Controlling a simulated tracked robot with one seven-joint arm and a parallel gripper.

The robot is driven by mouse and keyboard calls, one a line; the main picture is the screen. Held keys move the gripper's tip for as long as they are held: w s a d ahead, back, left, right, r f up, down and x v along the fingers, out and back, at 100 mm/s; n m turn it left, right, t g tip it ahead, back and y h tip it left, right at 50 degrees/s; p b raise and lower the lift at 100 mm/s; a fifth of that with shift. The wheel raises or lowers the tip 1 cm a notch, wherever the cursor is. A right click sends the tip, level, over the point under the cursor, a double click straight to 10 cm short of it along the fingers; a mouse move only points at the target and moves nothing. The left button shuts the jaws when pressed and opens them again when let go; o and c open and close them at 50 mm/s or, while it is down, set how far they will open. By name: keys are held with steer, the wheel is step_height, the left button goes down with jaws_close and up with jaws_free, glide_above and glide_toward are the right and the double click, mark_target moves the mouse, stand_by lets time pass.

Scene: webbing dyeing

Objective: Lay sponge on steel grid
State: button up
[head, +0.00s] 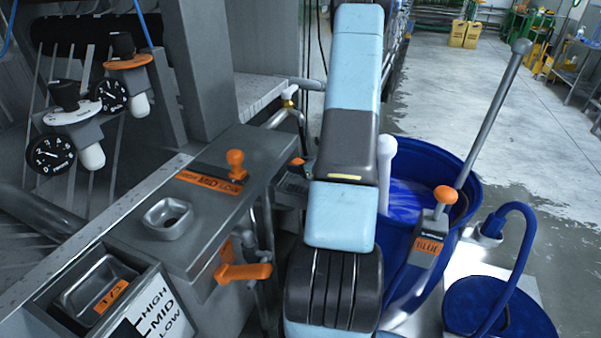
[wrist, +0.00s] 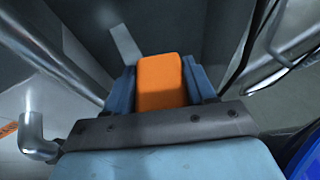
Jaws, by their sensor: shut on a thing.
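An orange block, the sponge (wrist: 163,95), sits between the two blue fingers of my gripper (wrist: 163,80) in the wrist view. The gripper is shut on it. In the head view my own arm hides the gripper; I cannot make out the sponge there for certain. A small dark tray-like surface (head: 292,187) shows just left of my arm, beside the steel counter. It may be the steel grid, but it is partly hidden and too small to tell. No grid is clear in the wrist view.
A steel counter (head: 225,150) with an orange-knobbed lever (head: 236,165) and an orange valve handle (head: 243,272) stands left of my arm. A blue tub (head: 460,180) with a long grey pole (head: 495,110) stands right. A metal pipe (wrist: 35,130) is close at left in the wrist view.

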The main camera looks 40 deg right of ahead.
step_height(320, 180, down, 3)
steer(key=shift+f, duration=0.15)
steer(key=o, duration=1.1)
steer(key=shift+v, duration=3.75)
